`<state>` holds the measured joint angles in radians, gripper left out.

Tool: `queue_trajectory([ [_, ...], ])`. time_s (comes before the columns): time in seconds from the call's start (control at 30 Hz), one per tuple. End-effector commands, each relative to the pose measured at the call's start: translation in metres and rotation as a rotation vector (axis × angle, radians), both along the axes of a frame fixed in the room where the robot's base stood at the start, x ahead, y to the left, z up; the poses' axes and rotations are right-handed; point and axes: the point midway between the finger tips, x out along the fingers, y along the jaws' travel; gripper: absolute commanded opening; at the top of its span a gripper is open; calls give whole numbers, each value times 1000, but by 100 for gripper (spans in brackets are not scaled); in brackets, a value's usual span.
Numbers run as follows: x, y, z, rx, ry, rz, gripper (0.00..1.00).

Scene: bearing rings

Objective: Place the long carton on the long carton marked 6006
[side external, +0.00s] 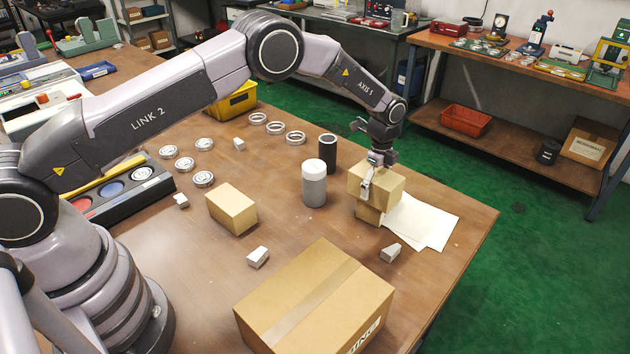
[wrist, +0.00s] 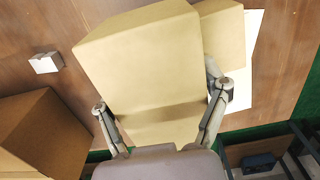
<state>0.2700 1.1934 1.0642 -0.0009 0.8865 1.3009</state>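My gripper (side external: 368,182) is shut on a tan long carton (side external: 382,184), with one finger on each side of it. In the wrist view, the held carton (wrist: 150,60) fills the middle between the fingers of my gripper (wrist: 162,98). A second tan carton (side external: 368,213) is directly below, mostly hidden by the held one. In the wrist view this lower carton (wrist: 224,40) shows past the right edge of the held one, which is turned relative to it. I cannot tell whether the two touch. No 6006 marking is readable.
Another tan carton (side external: 232,208) stands left on the table. A large taped box (side external: 318,300) is at the front. A grey cylinder (side external: 314,184) and black cylinder (side external: 328,152) stand close left of the stack. White sheets (side external: 420,220) lie right; small pale blocks (side external: 258,257) lie around.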

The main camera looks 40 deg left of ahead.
Motion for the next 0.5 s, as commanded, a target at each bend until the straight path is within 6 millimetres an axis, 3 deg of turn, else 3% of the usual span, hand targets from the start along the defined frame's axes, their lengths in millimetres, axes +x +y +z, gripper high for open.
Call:
queue_trajectory([
  [0.13,0,0,0,0,0,0,97],
  [0.5,0,0,4,0,-1,0,97],
])
